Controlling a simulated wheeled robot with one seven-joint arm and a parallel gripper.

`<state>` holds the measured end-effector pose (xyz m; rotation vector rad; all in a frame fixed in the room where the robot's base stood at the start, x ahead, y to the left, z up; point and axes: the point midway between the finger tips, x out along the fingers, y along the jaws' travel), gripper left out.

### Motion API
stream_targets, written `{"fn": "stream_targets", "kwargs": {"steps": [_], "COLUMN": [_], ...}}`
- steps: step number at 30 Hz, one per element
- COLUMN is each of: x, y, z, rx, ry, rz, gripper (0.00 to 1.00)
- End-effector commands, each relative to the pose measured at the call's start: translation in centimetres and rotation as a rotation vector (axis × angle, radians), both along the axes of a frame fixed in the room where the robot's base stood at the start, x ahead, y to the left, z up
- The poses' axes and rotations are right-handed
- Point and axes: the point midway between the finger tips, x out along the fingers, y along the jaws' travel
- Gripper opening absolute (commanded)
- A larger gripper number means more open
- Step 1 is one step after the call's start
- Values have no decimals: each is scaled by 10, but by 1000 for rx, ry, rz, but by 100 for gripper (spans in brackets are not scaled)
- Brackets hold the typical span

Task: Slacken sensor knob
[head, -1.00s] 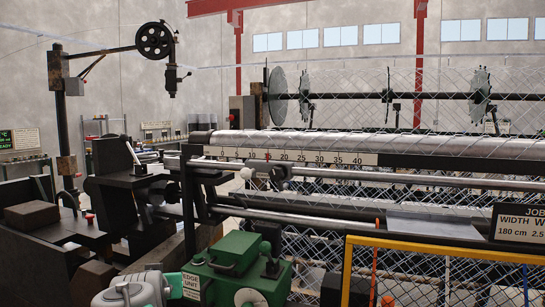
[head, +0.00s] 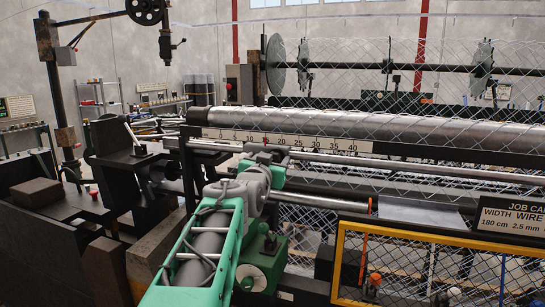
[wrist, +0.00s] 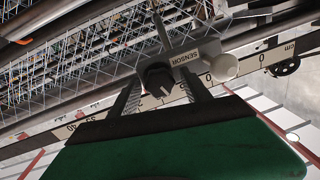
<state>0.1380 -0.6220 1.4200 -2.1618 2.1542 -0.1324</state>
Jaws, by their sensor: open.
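The sensor knob (wrist: 157,80) is dark and ridged and shows in the wrist view beside a grey bracket labelled SENSOR (wrist: 185,57). My gripper (wrist: 159,74) is open, with one dark ribbed finger on each side of the knob in the picture. The fingers look apart from it; how deep the knob sits between them I cannot tell. A pale round knob (wrist: 223,67) is at the right end of the bracket, outside the fingers. In the head view my green and grey arm reaches up to the rail below the scale and hides the knob.
A numbered scale (head: 315,143) runs along the beam under a long metal roller (head: 330,122). A green edge unit (head: 262,262) stands right beside my arm. A yellow-framed mesh guard (head: 430,236) and a job card (head: 510,220) are at the right.

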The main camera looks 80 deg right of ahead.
Motion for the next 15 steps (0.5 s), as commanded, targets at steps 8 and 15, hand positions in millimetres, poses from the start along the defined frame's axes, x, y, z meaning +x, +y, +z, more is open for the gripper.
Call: {"fn": "stream_targets", "kwargs": {"steps": [8,15], "x": [0,1], "y": [1,1], "z": [-1,0], "rx": [0,0], "ry": [0,0], "rz": [0,1], "gripper": [46,27]}}
